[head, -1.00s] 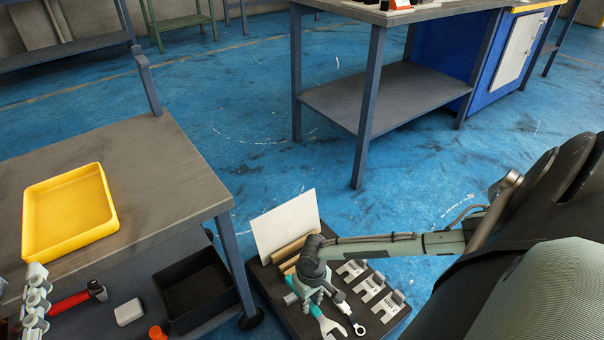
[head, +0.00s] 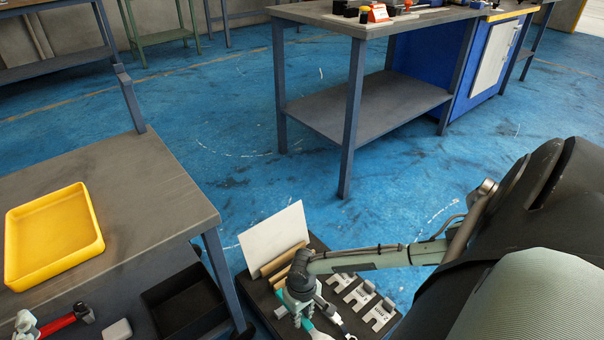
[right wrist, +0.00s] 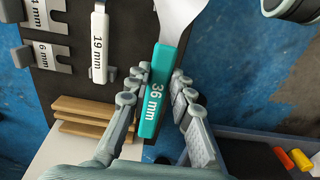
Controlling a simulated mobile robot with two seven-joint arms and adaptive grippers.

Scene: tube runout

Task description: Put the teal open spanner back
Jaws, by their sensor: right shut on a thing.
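The teal open spanner (right wrist: 158,88), marked 36 mm, is between the fingers of my right gripper (right wrist: 157,100). Its pale metal head points away from the gripper, cut off by the top of the wrist view. In the head view, my right gripper (head: 300,300) is above the dark tool board (head: 325,288), with the teal handle (head: 308,325) showing below it. The board carries grey slotted holders (head: 358,296) and a white 19 mm spanner (right wrist: 100,45), left of the teal one in the wrist view. My left gripper (head: 25,323) shows only partly at the lower left.
Wooden strips (head: 285,260) and a white panel (head: 274,238) are at the board's far side. Left of it are a black bin (head: 185,300) and a workbench (head: 150,180) with a yellow tray (head: 50,238). A red-handled hammer (head: 60,322) lies lower left.

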